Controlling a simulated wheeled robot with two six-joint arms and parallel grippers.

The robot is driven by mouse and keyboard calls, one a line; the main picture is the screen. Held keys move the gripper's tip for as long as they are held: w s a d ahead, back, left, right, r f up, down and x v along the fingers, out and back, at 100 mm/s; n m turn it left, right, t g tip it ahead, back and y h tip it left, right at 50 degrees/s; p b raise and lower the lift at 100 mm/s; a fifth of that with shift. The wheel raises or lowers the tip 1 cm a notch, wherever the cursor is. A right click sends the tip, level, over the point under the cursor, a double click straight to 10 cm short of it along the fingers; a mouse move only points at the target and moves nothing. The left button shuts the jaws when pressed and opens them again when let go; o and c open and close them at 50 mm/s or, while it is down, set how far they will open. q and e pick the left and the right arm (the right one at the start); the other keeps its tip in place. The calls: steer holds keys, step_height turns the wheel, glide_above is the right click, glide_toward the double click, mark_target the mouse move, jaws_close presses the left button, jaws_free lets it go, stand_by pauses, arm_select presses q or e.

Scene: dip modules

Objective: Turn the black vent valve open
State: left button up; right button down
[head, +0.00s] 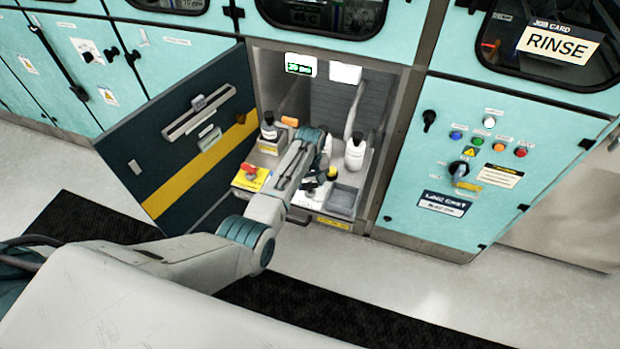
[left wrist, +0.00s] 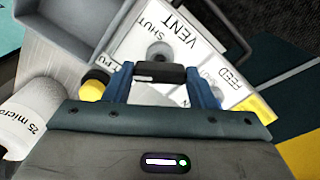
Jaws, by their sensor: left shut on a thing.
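The black vent valve handle (left wrist: 160,72) lies crosswise between the blue fingers of my left gripper (left wrist: 164,84) in the left wrist view, and the gripper is shut on it. The white panel (left wrist: 130,42) around it reads VENT and SHUT, upside down in this view, with FEED to the right. A dark round hole or post shows just beyond the handle. In the head view my left arm reaches into the open cabinet, and its wrist hides most of the valve area. My right gripper is not in view.
A grey tray (head: 344,200) sits right of the valve. A white bottle (head: 355,152) stands behind it, and a yellow-and-black knob (left wrist: 94,86) is close to the gripper. A red valve on a yellow plate (head: 250,179) is at left. The dark cabinet door (head: 165,125) stands open.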

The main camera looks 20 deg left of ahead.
mark_target(310, 183)
arm_select(q)
steer(key=n+p, duration=0.1)
steer(key=n, duration=0.4)
steer(key=shift+r+n+p, duration=0.1)
steer(key=shift+n+p, duration=0.2)
steer(key=shift+p, duration=0.1)
steer(key=n, duration=0.3)
steer(key=shift+p, duration=0.35)
steer(key=shift+a+n, duration=0.1)
steer(key=shift+n, duration=1.1)
steer(key=o, duration=1)
step_height(310, 183, up, 11)
steer(key=shift+f+b, duration=0.2)
steer(key=shift+b, duration=0.25)
